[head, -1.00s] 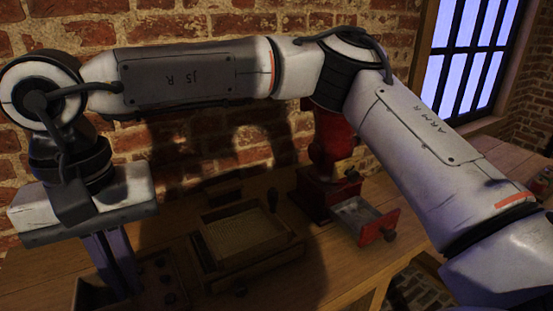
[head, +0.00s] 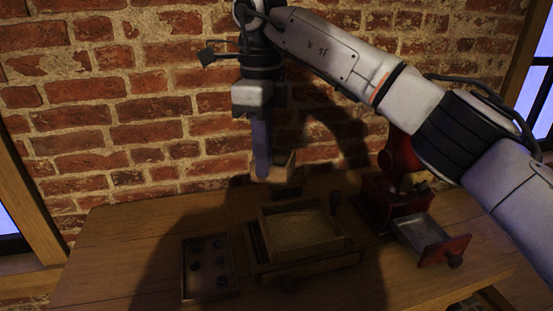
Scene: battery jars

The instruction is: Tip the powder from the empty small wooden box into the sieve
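The sieve (head: 334,243), a square wooden frame with a pale mesh, sits on a wider wooden base (head: 258,262) in the middle of the table. My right gripper (head: 262,178) points down from above, near the brick wall. Its fingers are against a small wooden box (head: 286,168) and appear shut on it. The box is in the air above and behind the sieve, apart from it. The fingers hide part of the box, and I cannot see inside it. My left gripper is not in view.
A shallow wooden tray (head: 183,270) with several dark round pieces lies left of the sieve. A red grinder (head: 385,205) stands to the right, its drawer (head: 445,250) pulled out. A small dark thing stands behind the sieve. The table's left is bare.

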